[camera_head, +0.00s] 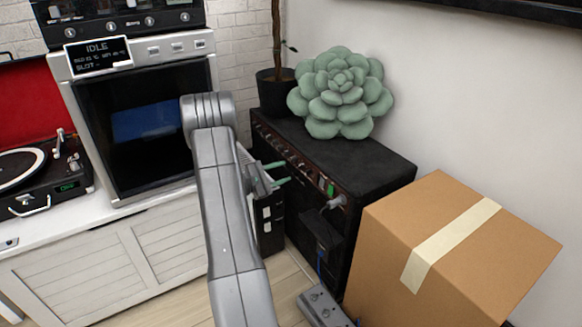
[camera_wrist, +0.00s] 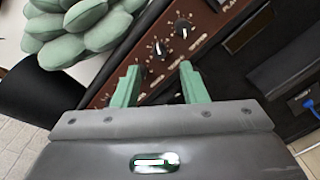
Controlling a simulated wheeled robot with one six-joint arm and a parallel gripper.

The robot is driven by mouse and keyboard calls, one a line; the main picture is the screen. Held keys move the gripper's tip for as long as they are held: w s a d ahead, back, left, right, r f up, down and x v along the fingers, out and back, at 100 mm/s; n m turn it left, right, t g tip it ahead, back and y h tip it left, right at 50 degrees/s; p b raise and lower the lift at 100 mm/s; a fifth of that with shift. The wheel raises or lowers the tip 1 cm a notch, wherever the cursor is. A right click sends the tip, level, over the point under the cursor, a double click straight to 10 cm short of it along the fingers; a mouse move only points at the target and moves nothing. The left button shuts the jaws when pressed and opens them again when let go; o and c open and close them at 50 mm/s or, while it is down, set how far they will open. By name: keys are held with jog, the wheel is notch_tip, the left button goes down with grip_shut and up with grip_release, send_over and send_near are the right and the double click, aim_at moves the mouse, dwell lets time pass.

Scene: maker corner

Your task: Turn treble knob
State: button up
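A black amplifier (camera_head: 385,168) stands against the wall, with a brown control panel (camera_wrist: 217,24) along its upper front edge. Several dark knobs with white pointer marks sit on the panel, including one knob (camera_wrist: 183,29) and another knob (camera_wrist: 158,47) in the wrist view. The panel labels are too small to read, so I cannot tell which knob is treble. My gripper (camera_wrist: 160,72) has two green fingers spread apart, with nothing visibly between the tips. It also shows in the head view (camera_head: 283,173), at the panel. Whether the fingertips touch the panel is unclear.
A green succulent-shaped cushion (camera_head: 341,95) and a potted plant (camera_head: 275,92) sit on or behind the amplifier. A cardboard box (camera_head: 400,225) stands at its right. A grey plug (camera_head: 335,203) sticks out of the panel. A pedal (camera_head: 323,307) lies on the floor.

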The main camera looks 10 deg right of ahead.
aim_at(299, 167)
jog(key=p+v, duration=0.1)
jog(key=v, duration=0.7)
jog(key=shift+a+p, duration=0.25)
jog(key=shift+p, duration=0.15)
jog(key=b+x, duration=0.4)
jog(key=x, duration=1)
jog(key=shift+s, duration=0.1)
jog(key=shift+a, duration=0.1)
jog(key=shift+a, duration=0.1)
